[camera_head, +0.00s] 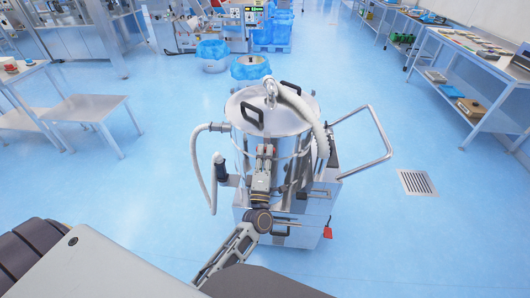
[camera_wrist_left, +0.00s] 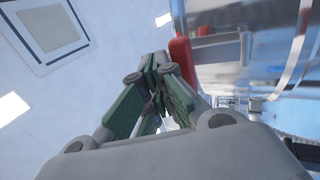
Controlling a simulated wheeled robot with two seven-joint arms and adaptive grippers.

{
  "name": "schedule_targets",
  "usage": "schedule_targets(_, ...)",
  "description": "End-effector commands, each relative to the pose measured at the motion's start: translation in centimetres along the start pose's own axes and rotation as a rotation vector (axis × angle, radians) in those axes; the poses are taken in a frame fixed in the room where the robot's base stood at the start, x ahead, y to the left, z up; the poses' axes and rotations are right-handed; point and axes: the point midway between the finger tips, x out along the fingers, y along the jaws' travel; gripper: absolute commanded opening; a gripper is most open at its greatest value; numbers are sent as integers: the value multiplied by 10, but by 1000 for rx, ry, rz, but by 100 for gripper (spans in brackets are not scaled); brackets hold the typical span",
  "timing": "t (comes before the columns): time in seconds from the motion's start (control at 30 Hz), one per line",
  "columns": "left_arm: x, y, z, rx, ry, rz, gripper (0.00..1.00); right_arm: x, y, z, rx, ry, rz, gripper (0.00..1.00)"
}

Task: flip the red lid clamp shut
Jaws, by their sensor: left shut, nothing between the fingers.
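The red lid clamp (camera_wrist_left: 182,60) shows in the left wrist view, just right of my left gripper's fingers, at the side of the steel vessel (camera_wrist_left: 265,50). In the head view a small red part of the clamp (camera_head: 266,149) shows at the vessel's front, just below the round lid (camera_head: 285,118). My left gripper (camera_head: 264,162) is in front of the vessel there, and in the left wrist view its green-padded fingers (camera_wrist_left: 158,75) are together with nothing between them. The fingers look beside the clamp; whether they touch it I cannot tell. My right gripper is not in view.
The vessel stands on a wheeled steel cart with a push handle (camera_head: 385,155) at right. A pale hose (camera_head: 197,165) hangs at left and another arches over the lid. Steel tables (camera_head: 90,108) stand left, a shelf bench (camera_head: 470,90) right.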

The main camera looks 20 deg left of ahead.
Motion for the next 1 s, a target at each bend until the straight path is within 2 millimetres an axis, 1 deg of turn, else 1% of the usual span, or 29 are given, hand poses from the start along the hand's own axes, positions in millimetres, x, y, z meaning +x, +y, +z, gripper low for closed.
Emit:
schedule_targets(0.17, -5, 0, 0, 0, -1, -1, 0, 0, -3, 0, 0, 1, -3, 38)
schedule_targets(0.37, -21, -1, 0, 0, 0, -2, 0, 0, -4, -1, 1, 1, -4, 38)
schedule_targets(1.0, -100, -1, 0, 0, -1, -2, 0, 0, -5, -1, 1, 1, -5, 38)
